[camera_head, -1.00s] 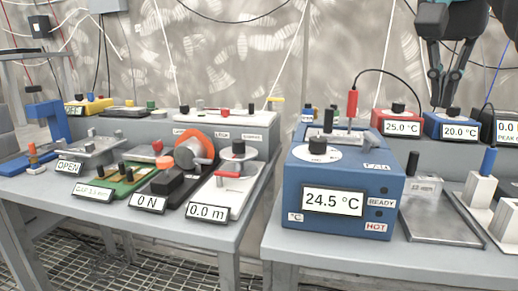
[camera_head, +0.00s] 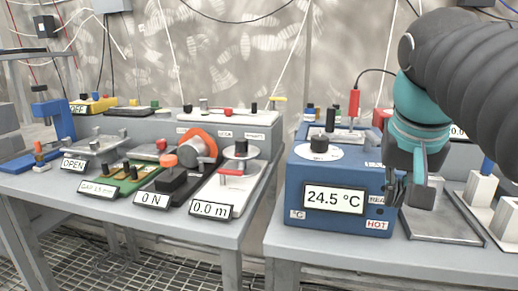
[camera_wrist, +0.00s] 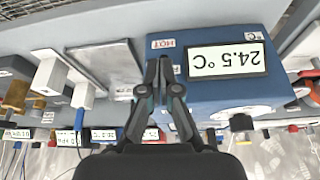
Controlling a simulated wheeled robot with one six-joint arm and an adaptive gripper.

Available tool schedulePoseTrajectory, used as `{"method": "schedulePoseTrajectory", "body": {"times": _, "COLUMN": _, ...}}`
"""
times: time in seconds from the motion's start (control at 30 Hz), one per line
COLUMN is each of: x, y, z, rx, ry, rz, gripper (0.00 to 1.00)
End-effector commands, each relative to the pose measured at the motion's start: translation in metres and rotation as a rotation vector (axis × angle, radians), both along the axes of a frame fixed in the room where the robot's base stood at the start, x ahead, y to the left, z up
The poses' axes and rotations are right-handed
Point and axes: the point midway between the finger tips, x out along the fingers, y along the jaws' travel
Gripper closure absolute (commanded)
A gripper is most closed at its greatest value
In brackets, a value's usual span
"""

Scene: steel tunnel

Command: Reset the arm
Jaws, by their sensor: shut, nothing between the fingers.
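My arm, in dark ribbed sleeve with a teal wrist, reaches in from the upper right of the head view. My gripper (camera_head: 410,192) hangs in front of the right side of the blue heater box and the grey plate. In the wrist view my gripper (camera_wrist: 160,65) is shut with nothing between its fingers, beside the box's edge. The blue box (camera_head: 328,170) has a display reading 24.5 °C and a HOT label. It also shows upside down in the wrist view (camera_wrist: 215,95). My arm hides the READY label partly and the 20.0 °C box.
A grey plate (camera_head: 440,226) and white blocks (camera_head: 480,190) stand to the right of the box. The left table holds several instruments, among them a 0 N gauge (camera_head: 150,200) and a 0.0 m device (camera_head: 210,211). A gap separates the tables.

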Motion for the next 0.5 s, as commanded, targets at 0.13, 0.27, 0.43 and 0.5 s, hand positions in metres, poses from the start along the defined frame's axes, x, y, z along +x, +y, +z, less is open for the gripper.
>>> {"method": "schedulePoseTrajectory", "body": {"times": 0.13, "x": -0.015, "y": 0.016, "z": -0.061, "rx": -0.003, "ry": -0.019, "rz": 0.113, "gripper": 1.00}}
{"method": "schedulePoseTrajectory", "body": {"times": 0.27, "x": -0.030, "y": 0.030, "z": -0.117, "rx": -0.005, "ry": -0.040, "rz": 0.204, "gripper": 1.00}}
{"method": "schedulePoseTrajectory", "body": {"times": 0.43, "x": -0.050, "y": 0.043, "z": -0.180, "rx": -0.008, "ry": -0.067, "rz": 0.296, "gripper": 1.00}}
{"method": "schedulePoseTrajectory", "body": {"times": 0.5, "x": -0.057, "y": 0.046, "z": -0.199, "rx": -0.009, "ry": -0.076, "rz": 0.322, "gripper": 1.00}}
